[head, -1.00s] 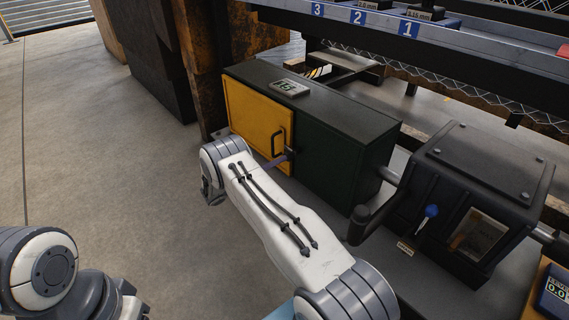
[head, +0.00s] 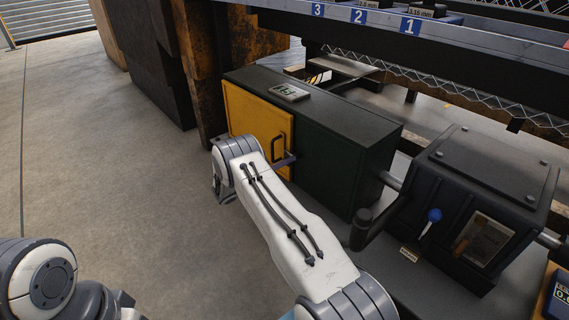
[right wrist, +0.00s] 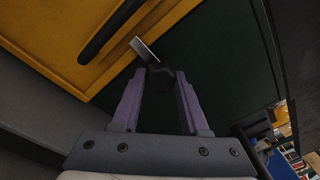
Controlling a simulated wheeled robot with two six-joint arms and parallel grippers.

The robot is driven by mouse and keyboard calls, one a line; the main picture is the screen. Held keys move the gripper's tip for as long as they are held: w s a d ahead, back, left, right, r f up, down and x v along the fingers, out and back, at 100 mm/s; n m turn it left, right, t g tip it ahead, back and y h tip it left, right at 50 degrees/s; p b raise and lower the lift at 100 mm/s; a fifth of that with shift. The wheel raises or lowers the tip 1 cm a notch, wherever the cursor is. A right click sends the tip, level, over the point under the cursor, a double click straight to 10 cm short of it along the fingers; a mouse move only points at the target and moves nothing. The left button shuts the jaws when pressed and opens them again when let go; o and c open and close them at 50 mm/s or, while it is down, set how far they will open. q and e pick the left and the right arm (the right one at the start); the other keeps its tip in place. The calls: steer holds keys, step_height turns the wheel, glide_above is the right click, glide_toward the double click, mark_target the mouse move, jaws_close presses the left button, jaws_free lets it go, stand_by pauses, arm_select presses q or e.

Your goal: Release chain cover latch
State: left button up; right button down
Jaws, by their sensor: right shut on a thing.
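The yellow chain cover (head: 250,118) lies flat against the front of a dark green box (head: 345,165) and looks closed. Its black handle (head: 276,147) is near the cover's right edge. In the right wrist view the latch shows as a grey metal strip (right wrist: 142,47) with a dark knob (right wrist: 161,78), at the edge between yellow cover and green wall. My right gripper (right wrist: 160,85) is shut on the dark knob, its purple fingers on either side. In the head view the gripper (head: 285,160) is small beside the handle, and the latch is mostly hidden there. My left gripper is out of view.
A black machine housing (head: 485,175) with a blue-tipped lever (head: 434,215) and a black crank grip (head: 360,216) stands right of the box. A rail with numbered blue labels (head: 358,16) runs above and behind. The floor (head: 90,170) at left is clear.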

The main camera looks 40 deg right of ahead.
steer(key=shift+s+a+m+t+y+p, duration=0.15)
steer(key=shift+m+p, duration=1.45)
steer(key=shift+m, duration=2.7)
steer(key=shift+w+d+m+t+y+p, duration=0.2)
steer(key=shift+m+p, duration=1.4)
steer(key=shift+m, duration=2.7)
steer(key=shift+c, duration=2.1)
jaws_free()
